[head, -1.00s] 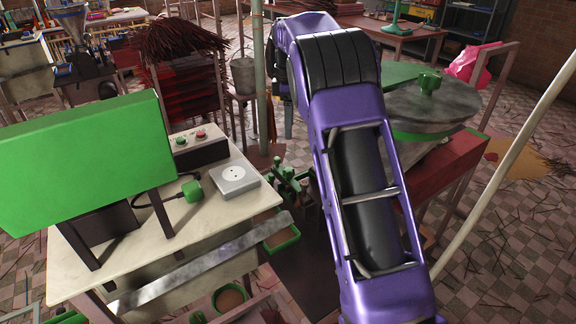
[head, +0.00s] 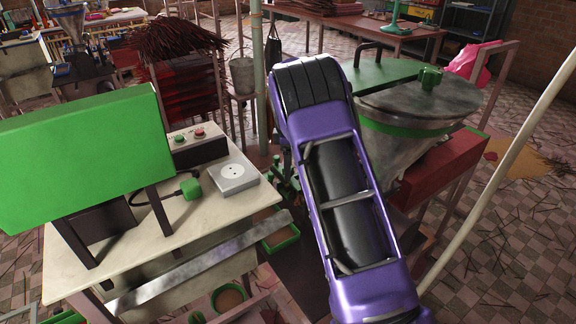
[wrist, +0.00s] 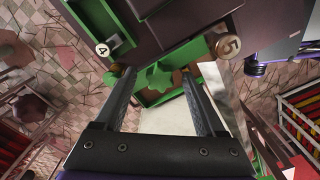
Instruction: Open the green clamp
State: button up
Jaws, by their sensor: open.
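In the wrist view my gripper (wrist: 158,75) is open, its two dark fingers apart with nothing held between them. A green knob-like part (wrist: 154,79) shows between and beyond the fingertips, beside a green-edged frame (wrist: 160,97); I cannot tell for sure that it is the green clamp, or whether a finger touches it. In the head view small green parts (head: 277,171) stand right of the white table, partly hidden by my purple arm. My gripper is hidden there.
The white table (head: 215,208) carries a green panel (head: 85,155), a button box (head: 198,147) and a grey socket box (head: 233,177). A hopper with a green band (head: 420,128) stands right of my arm. A pale pole (head: 500,180) slants at the right.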

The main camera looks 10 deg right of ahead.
grip_shut()
dwell(0.3)
dwell(1.1)
